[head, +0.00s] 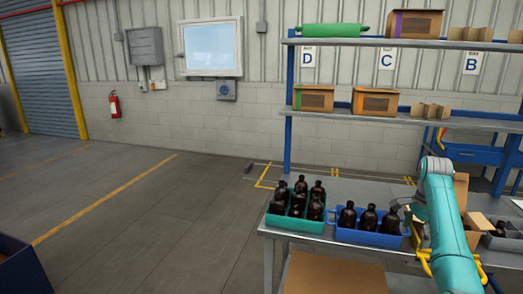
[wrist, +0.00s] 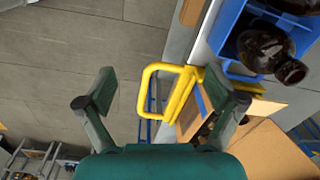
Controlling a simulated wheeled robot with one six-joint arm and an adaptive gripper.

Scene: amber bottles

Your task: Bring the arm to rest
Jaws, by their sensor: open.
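My arm (head: 448,230) reaches over the right part of the table in the head view, and its end is hidden there. In the wrist view my gripper (wrist: 165,97) is open, with its two fingers well apart and nothing held between them. A yellow handle (wrist: 178,88) shows beyond the fingers. Amber bottles (wrist: 265,48) stand in a blue crate at the upper right of the wrist view. In the head view several dark bottles stand in a green crate (head: 300,225) and several in a blue crate (head: 368,238) on the table.
The table (head: 345,186) is grey, with an open cardboard box (head: 475,235) at its right. Behind it is a shelf (head: 400,118) with cartons and a green roll (head: 330,30). The floor (head: 140,220) to the left is clear, except for a dark blue bin (head: 25,270) at the lower left.

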